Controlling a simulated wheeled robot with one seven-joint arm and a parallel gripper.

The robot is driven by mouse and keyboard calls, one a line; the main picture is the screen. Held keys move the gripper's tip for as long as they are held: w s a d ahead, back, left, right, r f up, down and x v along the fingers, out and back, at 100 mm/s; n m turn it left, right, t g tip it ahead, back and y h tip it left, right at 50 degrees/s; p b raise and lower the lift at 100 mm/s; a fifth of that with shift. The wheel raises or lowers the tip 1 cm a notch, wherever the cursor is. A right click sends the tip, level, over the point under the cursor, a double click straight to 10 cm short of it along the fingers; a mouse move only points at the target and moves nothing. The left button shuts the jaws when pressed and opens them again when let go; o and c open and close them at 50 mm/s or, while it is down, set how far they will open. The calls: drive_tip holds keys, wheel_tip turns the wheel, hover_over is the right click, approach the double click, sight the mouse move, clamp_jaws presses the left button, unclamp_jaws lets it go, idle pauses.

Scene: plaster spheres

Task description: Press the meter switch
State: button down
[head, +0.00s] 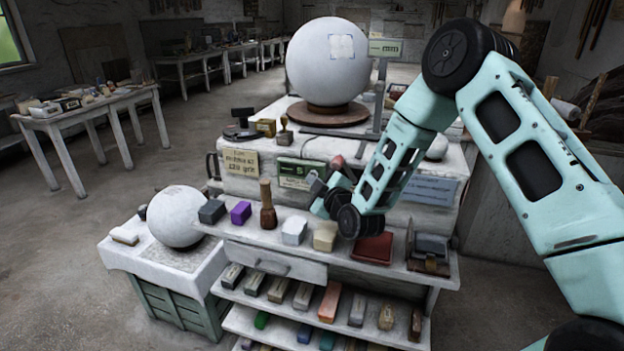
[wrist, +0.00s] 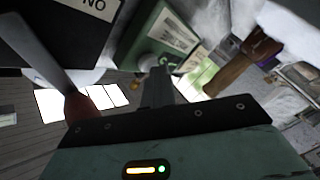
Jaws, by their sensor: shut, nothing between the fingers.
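The green meter (head: 300,172) with a lit figure is set in the upper front of the white workbench, partly behind my gripper. In the wrist view a green box (wrist: 140,35) with a pale label is probably this meter. A grey lever with a reddish end (wrist: 78,105) juts out by the plate; a reddish knob (head: 337,162) shows just above my gripper in the head view. My gripper (head: 322,190) is shut and empty in front of the bench; its dark fingers (wrist: 157,88) point toward the green box. Contact cannot be told.
A wooden mallet (head: 267,205), coloured blocks (head: 241,212) and a red tray (head: 372,248) crowd the ledge below. A large plaster sphere (head: 328,60) stands on top; a smaller sphere (head: 176,215) sits at left. The floor at left is open.

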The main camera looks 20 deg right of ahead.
drive_tip(key=shift+d, duration=0.1)
drive_tip(key=s+a+b, duration=0.1)
drive_tip(key=s+a, duration=0.2)
drive_tip(key=s, duration=0.2)
drive_tip(key=shift+a+b, duration=0.35)
drive_tip(key=shift+b, duration=0.05)
idle(0.3)
drive_tip(key=s+a+r+g+y, duration=0.2)
drive_tip(key=s+a+g, duration=0.8)
drive_tip(key=s, duration=0.4)
drive_tip(key=s+d+r+m+g+h, duration=0.2)
drive_tip(key=s+g, duration=0.1)
drive_tip(key=s, duration=0.9)
drive_tip(key=s+d+r+m+g+h, duration=0.2)
drive_tip(key=s+g, duration=0.2)
drive_tip(key=s, duration=0.9)
drive_tip(key=shift+s+d, duration=0.2)
